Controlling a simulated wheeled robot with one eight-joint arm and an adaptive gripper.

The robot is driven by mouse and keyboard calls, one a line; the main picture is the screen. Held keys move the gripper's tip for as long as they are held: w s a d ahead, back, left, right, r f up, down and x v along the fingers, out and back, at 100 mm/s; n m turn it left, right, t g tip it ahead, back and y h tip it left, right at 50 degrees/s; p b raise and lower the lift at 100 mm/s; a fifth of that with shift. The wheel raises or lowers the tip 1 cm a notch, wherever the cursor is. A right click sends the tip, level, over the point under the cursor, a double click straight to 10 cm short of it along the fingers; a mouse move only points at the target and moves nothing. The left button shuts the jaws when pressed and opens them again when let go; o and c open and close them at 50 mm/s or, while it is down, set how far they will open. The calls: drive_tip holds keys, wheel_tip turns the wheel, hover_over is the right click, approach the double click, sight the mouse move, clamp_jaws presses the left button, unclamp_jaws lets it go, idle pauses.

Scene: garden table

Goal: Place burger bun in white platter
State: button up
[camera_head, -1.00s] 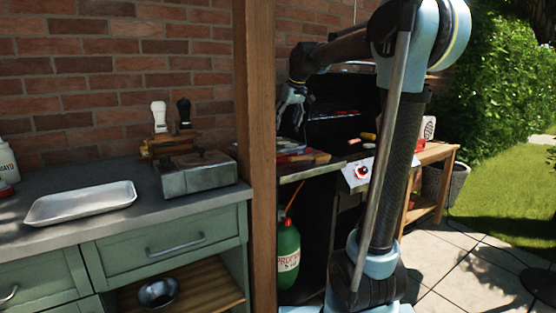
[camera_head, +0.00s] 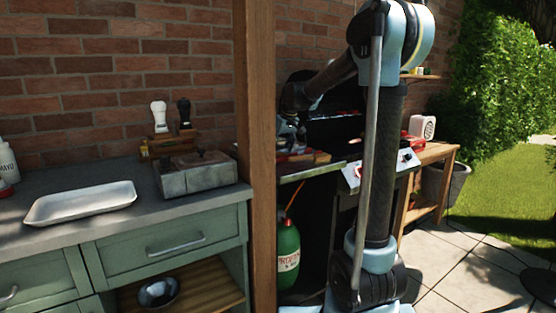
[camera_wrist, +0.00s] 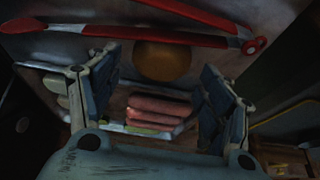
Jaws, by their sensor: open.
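The white platter (camera_head: 82,204) lies empty on the grey counter at the left in the head view. A round brown bun (camera_wrist: 163,61) shows in the wrist view, just beyond and between my fingertips. My gripper (camera_wrist: 158,85) is open, its two dark fingers spread left and right with nothing held between them. In the head view my gripper (camera_head: 288,135) is low over the side shelf of the grill, behind the wooden post. The bun cannot be made out in the head view.
Red-handled tongs (camera_wrist: 130,36) lie beyond the bun, and stacked pinkish pieces (camera_wrist: 157,110) lie nearer. A wooden post (camera_head: 262,160) stands between the grill and the counter. A metal box (camera_head: 197,174) stands right of the platter.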

drive_tip(key=shift+x, duration=0.9)
drive_tip(key=c, duration=1)
